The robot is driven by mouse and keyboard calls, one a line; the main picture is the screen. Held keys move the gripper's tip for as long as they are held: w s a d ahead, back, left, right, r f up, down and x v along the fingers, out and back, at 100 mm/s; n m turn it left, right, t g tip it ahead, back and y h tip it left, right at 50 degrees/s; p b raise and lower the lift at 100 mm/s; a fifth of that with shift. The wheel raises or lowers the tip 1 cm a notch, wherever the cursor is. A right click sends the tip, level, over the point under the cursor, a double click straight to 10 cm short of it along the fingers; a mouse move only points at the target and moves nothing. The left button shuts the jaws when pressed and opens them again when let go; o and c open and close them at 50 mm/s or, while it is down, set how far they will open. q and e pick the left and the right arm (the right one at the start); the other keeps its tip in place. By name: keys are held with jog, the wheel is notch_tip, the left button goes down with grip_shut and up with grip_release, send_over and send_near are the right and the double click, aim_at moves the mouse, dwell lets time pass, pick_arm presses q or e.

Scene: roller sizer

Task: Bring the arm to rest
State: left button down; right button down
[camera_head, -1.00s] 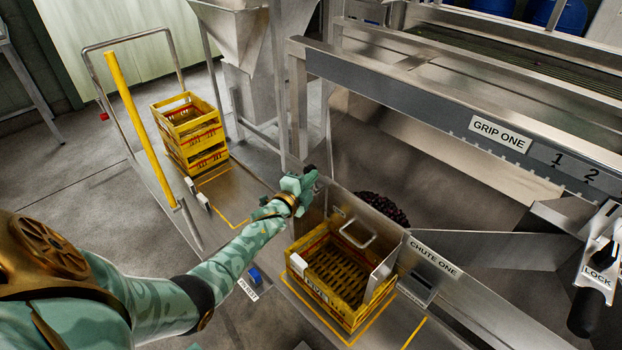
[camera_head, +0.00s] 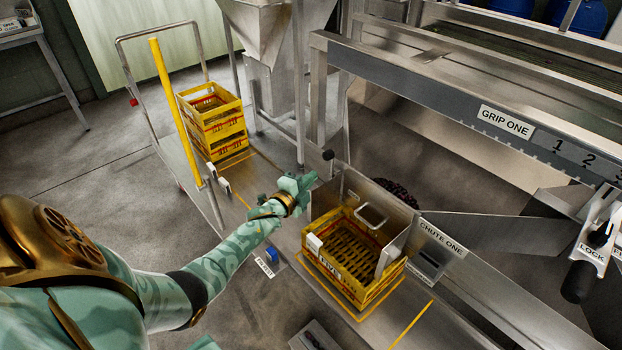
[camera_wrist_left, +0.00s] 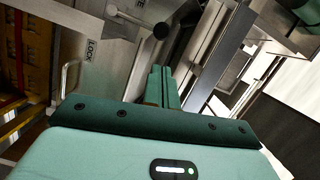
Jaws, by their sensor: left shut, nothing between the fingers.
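My left arm (camera_head: 238,246) reaches in from the lower left in the head view. Its gripper (camera_head: 312,178) is in the air at the upper left of the yellow crate under the chute. A black knob (camera_head: 327,155) shows just past the fingertips; I cannot tell whether they touch. In the left wrist view the two green fingers (camera_wrist_left: 163,86) lie together, shut and empty. My right gripper is in neither view.
The empty yellow crate (camera_head: 316,245) stands on the steel bench below the CHUTE ONE panel (camera_head: 441,240). Stacked yellow crates (camera_head: 228,143) stand at the back left near a yellow post (camera_head: 175,113). Dark fruit (camera_head: 400,193) lies behind the chute plate. Floor at left is clear.

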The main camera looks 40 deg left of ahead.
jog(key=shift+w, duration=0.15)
